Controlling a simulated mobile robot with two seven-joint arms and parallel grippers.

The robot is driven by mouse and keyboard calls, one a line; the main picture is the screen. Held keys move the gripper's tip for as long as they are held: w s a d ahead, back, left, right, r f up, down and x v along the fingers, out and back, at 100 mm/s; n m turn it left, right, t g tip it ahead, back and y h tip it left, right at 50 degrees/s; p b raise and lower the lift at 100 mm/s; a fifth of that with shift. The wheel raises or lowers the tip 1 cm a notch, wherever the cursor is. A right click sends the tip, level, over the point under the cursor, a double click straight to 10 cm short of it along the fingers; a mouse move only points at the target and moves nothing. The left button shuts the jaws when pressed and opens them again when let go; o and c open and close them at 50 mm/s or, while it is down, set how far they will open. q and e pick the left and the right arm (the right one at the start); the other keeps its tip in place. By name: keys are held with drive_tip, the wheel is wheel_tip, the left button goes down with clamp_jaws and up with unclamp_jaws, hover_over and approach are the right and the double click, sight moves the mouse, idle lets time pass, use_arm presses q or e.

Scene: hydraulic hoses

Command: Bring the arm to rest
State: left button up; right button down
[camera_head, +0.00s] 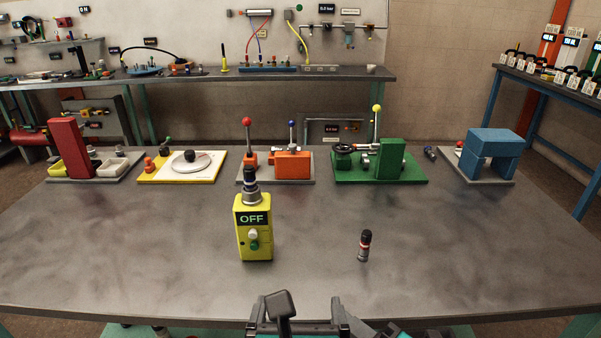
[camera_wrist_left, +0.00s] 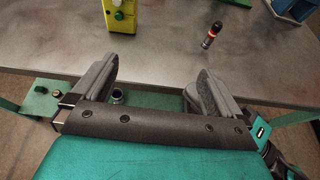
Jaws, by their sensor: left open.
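My left gripper (camera_head: 300,312) is low at the bottom middle of the head view, at the table's near edge. In the left wrist view my left gripper (camera_wrist_left: 160,85) has its two grey fingers wide apart with nothing between them. The grey table (camera_head: 330,225) lies beyond it. A yellow box marked OFF (camera_head: 253,228), with a dark metal fitting on top, stands upright on the table. A small dark fitting with a red band (camera_head: 364,246) stands upright to its right. Both are apart from the gripper. My right gripper is not in view.
Along the table's far side stand a red block (camera_head: 71,148), a yellow-edged board (camera_head: 182,166), an orange station (camera_head: 292,164), a green station (camera_head: 391,160) and a blue block (camera_head: 490,155). The near table surface is mostly clear. A workbench (camera_head: 230,76) stands behind.

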use_arm(q)
drive_tip(key=a+f+m+y, duration=0.2)
drive_tip(key=a+f+y, duration=0.3)
drive_tip(key=a, duration=0.9)
drive_tip(key=s+a+f+n+g+h, duration=0.25)
drive_tip(key=f+n+g+h, duration=0.2)
drive_tip(key=f+n, duration=0.9)
drive_tip(key=s+a+f+n+t+h, duration=0.1)
drive_tip(key=s+a+f+n, duration=0.1)
drive_tip(key=a+n, duration=0.5)
drive_tip(key=s+a+f+n+h, duration=0.15)
drive_tip(key=a+n, duration=0.25)
drive_tip(key=n, duration=0.6)
drive_tip(key=d+n, duration=0.5)
drive_tip(key=d, duration=0.5)
drive_tip(key=shift+s+d+t, duration=0.3)
drive_tip(key=shift+d+t, duration=0.1)
drive_tip(key=shift+t, duration=0.05)
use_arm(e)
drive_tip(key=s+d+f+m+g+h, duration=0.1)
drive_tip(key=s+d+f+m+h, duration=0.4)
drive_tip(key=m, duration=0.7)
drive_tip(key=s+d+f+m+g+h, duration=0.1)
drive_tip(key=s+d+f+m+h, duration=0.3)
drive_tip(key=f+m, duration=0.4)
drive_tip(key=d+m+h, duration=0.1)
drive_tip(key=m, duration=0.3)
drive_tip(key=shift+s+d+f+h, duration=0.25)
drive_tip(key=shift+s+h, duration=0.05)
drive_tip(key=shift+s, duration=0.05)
